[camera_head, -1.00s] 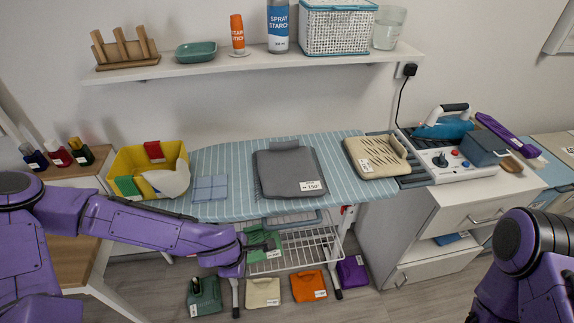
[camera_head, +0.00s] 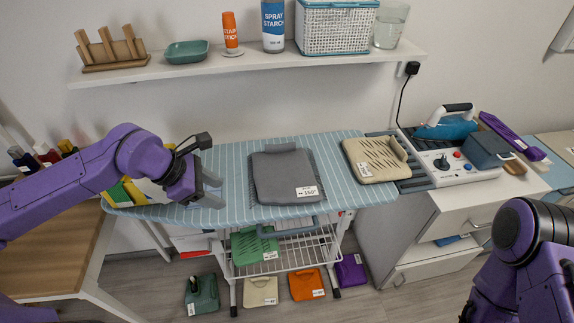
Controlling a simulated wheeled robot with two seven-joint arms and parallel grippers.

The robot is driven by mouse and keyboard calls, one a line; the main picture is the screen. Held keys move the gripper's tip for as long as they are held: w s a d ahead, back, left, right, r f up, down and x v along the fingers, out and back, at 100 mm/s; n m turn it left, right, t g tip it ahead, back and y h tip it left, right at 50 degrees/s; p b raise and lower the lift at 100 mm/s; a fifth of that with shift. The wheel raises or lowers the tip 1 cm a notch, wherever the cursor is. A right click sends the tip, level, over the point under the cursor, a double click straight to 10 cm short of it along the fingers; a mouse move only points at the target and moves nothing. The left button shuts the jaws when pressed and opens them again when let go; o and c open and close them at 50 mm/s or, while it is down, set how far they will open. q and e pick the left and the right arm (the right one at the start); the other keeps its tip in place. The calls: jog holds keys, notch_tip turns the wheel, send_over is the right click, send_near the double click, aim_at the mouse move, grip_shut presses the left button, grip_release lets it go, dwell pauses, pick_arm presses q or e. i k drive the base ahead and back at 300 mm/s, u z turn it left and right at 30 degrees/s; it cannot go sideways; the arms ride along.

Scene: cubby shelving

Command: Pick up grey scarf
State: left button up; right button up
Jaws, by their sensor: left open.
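The grey folded cloth piece (camera_head: 285,172), which fits the grey scarf, lies flat on the striped ironing board (camera_head: 232,165), with a white tag on its front right corner. My left gripper (camera_head: 214,190) is open and empty over the left part of the board, to the left of the grey piece and apart from it. My right arm shows at the lower right, but its gripper is out of view.
A cream slatted piece (camera_head: 376,160) lies right of the scarf, then the iron (camera_head: 447,122) and control box. A wall shelf (camera_head: 250,66) with bottles and a basket hangs behind. Folded cloths sit on the rack below.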

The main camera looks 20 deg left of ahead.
aim_at(283, 175)
jog(key=i, duration=0.85)
